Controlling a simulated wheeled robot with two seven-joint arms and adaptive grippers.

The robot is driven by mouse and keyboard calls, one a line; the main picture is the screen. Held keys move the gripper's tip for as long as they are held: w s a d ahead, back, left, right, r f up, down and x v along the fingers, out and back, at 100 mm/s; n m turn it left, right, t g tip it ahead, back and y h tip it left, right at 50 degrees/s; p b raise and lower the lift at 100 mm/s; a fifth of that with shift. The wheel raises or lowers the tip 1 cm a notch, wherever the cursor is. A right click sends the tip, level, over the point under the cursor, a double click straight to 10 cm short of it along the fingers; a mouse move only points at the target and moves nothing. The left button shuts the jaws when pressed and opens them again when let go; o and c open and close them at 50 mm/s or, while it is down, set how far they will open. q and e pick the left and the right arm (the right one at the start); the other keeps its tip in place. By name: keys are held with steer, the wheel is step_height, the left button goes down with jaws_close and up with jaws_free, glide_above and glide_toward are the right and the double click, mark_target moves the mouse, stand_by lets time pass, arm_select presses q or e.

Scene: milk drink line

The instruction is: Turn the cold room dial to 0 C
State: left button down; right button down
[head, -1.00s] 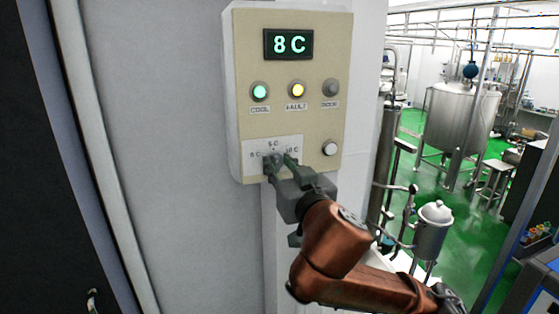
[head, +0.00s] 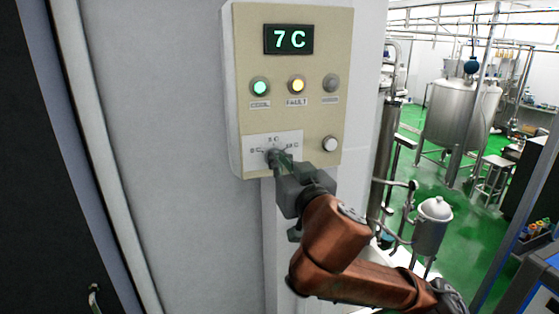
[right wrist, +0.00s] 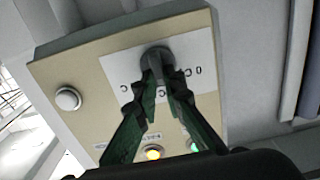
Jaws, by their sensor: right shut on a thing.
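The cold room dial (right wrist: 156,58) is a dark round knob on a white scale plate at the bottom of a beige control panel (head: 311,112). The plate has a mark at its left, top and right. My right gripper (head: 279,158) is shut on the dial, and in the right wrist view its two green fingers (right wrist: 164,85) close on the knob from either side. The fingers hide much of the dial, so its pointer cannot be read. The display (head: 289,39) reads 7 C in green. My left gripper is not in view.
Below the display are a lit green lamp (head: 260,87), a lit amber lamp (head: 297,85) and an unlit grey one (head: 331,83). A white button (head: 330,144) sits right of the dial. A steel tank (head: 460,110) stands far right on green floor.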

steer(key=n, duration=0.4)
steer(key=n+b, duration=0.1)
steer(key=n, duration=0.3)
steer(key=a+n, duration=0.1)
steer(key=n, duration=0.2)
steer(key=shift+s+f+n+b, duration=0.15)
steer(key=shift+f+n+b, duration=0.1)
steer(key=shift+n+b, duration=0.15)
stand_by(0.6)
steer(key=c, duration=2)
jaws_free()
steer(key=v, duration=1.2)
steer(key=shift+d, duration=0.1)
